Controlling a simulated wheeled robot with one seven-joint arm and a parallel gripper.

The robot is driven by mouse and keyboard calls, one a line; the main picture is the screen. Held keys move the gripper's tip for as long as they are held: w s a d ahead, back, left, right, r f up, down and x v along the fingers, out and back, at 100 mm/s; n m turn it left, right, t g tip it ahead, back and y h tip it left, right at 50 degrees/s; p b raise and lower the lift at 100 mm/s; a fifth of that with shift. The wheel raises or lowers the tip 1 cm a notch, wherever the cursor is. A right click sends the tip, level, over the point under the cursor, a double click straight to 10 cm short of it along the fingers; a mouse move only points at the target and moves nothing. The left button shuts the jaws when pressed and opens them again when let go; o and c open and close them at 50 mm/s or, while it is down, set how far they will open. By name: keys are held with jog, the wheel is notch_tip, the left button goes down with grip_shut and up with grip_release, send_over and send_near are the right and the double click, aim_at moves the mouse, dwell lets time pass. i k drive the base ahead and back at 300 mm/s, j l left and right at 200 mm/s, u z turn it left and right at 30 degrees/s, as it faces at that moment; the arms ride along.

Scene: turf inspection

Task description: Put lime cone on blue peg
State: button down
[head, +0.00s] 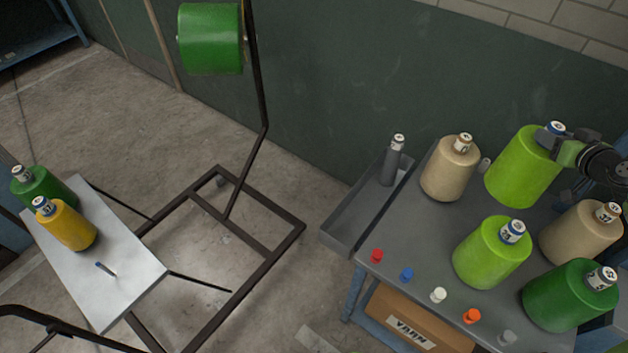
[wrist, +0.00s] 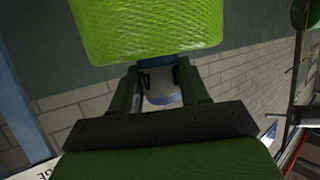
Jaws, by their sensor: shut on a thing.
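My gripper (head: 562,143) is shut on the tube top of a lime cone (head: 522,168) over the back of the grey table. This cone looks larger than the others and seems raised, but its base contact is unclear. In the wrist view, the lime cone (wrist: 150,28) fills the top, with my gripper's two fingers (wrist: 162,80) around its blue and white tube end. A second lime cone (head: 490,254) stands on the table. A slim blue-tipped peg (head: 106,269) stands bare on the white board at the left.
The board (head: 125,285) also carries a yellow cone (head: 68,226) and a green cone (head: 45,188). Beige cones (head: 450,170) and a dark green cone (head: 568,297) crowd the table. Small coloured caps, one blue (head: 406,274), line its front. A dark frame (head: 262,268) holds a green roll (head: 210,38).

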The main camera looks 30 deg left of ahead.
aim_at(113, 275)
jog(key=k+j+u, duration=0.25)
jog(key=u, duration=0.2)
jog(key=k+j+u, duration=0.2)
jog(key=j+u, duration=0.25)
jog(key=k+j+u, duration=0.1)
jog(key=j+u, duration=0.3)
jog(key=j, duration=0.2)
jog(key=j+u, duration=0.9)
jog(key=j, duration=0.15)
